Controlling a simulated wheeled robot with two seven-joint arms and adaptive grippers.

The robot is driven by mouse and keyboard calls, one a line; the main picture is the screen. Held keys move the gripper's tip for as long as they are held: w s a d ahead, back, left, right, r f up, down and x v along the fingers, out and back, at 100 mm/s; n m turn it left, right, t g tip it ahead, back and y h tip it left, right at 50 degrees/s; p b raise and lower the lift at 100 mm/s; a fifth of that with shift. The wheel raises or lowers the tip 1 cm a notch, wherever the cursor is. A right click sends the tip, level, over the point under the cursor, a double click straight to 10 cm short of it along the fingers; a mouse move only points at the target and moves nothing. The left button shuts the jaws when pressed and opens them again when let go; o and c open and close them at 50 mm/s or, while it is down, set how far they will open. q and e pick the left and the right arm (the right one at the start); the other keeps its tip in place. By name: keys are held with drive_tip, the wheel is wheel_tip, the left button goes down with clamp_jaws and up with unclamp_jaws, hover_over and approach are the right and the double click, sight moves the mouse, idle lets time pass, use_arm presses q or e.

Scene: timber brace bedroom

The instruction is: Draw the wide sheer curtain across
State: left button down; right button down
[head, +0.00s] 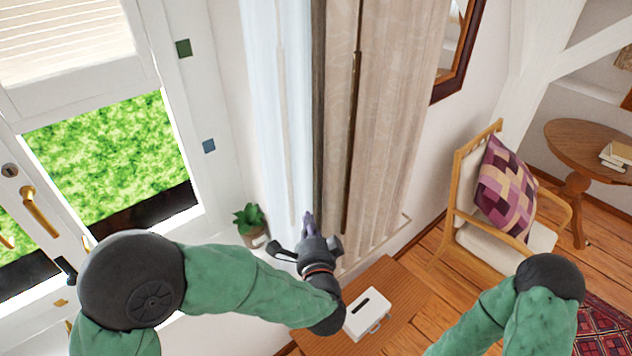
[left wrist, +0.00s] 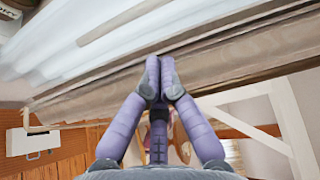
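The sheer curtain (head: 275,100) hangs in a narrow pale, bluish-white bunch beside the window. A heavier beige curtain (head: 395,110) hangs to its right, with a dark strip between them. My left gripper (head: 308,222) is at the lower part of the sheer curtain, near its right edge. In the left wrist view, its purple fingers (left wrist: 160,78) come together at the tips, where the white sheer folds (left wrist: 95,50) meet the beige folds (left wrist: 235,50). I cannot see whether cloth is between the tips. My right gripper is out of view.
The window (head: 110,150) with a brass handle is at the left. A potted plant (head: 249,217) stands near the sheer curtain's foot. A wooden table (head: 398,288) with a white box (head: 367,314) is below the gripper. A chair with a cushion (head: 505,190) stands at the right.

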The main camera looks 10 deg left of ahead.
use_arm(q)
drive_tip(key=r+p+x, duration=0.1)
drive_tip(key=r+x, duration=0.1)
drive_tip(key=x, duration=0.7)
drive_tip(key=shift+w+a+y, duration=0.15)
drive_tip(key=shift+a+y, duration=0.15)
drive_tip(key=shift+y, duration=0.1)
